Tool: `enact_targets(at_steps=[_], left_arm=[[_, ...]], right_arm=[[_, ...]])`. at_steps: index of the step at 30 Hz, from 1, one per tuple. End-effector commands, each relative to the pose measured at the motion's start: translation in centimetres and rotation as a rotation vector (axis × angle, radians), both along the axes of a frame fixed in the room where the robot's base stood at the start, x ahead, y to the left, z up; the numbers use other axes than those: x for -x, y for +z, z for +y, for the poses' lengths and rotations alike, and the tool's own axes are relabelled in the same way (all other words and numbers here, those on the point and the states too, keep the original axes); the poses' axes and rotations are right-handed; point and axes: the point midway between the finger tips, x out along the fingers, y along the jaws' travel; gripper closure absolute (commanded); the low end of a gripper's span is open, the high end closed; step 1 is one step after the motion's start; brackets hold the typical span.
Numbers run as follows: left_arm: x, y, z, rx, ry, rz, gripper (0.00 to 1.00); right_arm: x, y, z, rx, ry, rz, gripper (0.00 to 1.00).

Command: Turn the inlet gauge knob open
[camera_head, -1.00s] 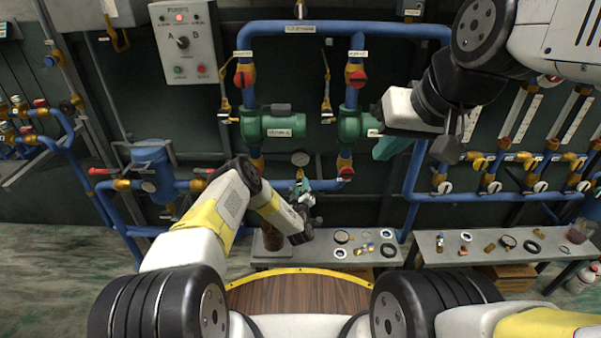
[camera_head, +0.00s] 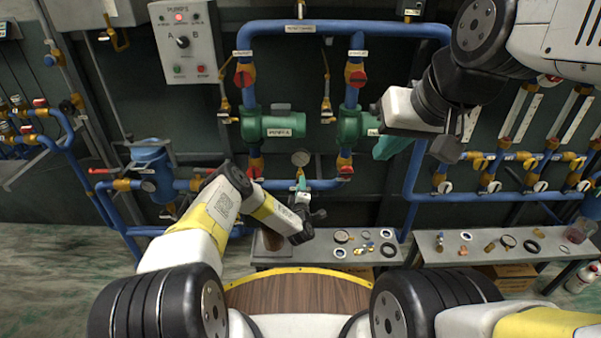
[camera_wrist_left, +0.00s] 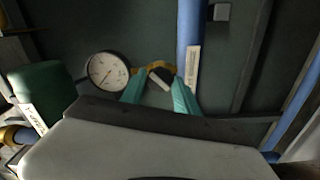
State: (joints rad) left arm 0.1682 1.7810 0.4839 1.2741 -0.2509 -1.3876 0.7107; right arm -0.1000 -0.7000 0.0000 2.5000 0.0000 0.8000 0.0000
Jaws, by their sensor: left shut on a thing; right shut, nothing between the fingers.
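A round white-faced gauge (camera_head: 301,158) sits on the pipework between the two pumps; it also shows in the left wrist view (camera_wrist_left: 107,70). Right beside it there is a small brass valve with a pale lever knob (camera_wrist_left: 159,80). My left gripper (camera_head: 301,183) is at this valve just below the gauge; in the wrist view its teal fingers (camera_wrist_left: 160,92) stand on both sides of the pale knob and are shut on it. In the head view the knob is hidden by the gripper. My right gripper (camera_head: 386,149) is shut and empty in front of the right pump.
Red-handled valves (camera_head: 345,170) and blue pipes (camera_head: 408,190) surround the left gripper. Green pumps (camera_head: 284,125) are above it. A grey bench (camera_head: 262,258) with loose rings and fittings stands below. A switch panel (camera_head: 186,42) hangs at upper left.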

Motion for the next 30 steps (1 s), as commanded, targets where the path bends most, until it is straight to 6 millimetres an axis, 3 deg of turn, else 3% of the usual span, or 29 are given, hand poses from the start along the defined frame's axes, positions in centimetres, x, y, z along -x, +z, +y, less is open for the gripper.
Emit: enact_targets(at_steps=[10, 20, 27, 28, 30], left_arm=[[0.02, -0.02, 0.13, 0.368, 0.003, 0.0, 1.0], [0.03, 0.0, 0.06, 0.409, 0.002, 0.0, 1.0], [0.05, -0.03, 0.12, 0.722, 0.003, 0.0, 1.0], [0.03, 0.0, 0.09, 0.736, 0.003, -0.001, 0.61], [0.02, 0.04, 0.03, 0.727, 0.001, 0.0, 0.47]], right_arm=[[0.0, 0.0, 0.0, 0.0, 0.0, 0.0, 1.0], [0.0, 0.0, 0.0, 0.0, 0.0, 0.0, 1.0], [0.0, 0.0, 0.0, 0.0, 0.0, 0.0, 1.0], [0.0, 0.0, 0.0, 0.0, 0.0, 0.0, 1.0], [0.0, 0.0, 0.0, 0.0, 0.0, 0.0, 1.0]])
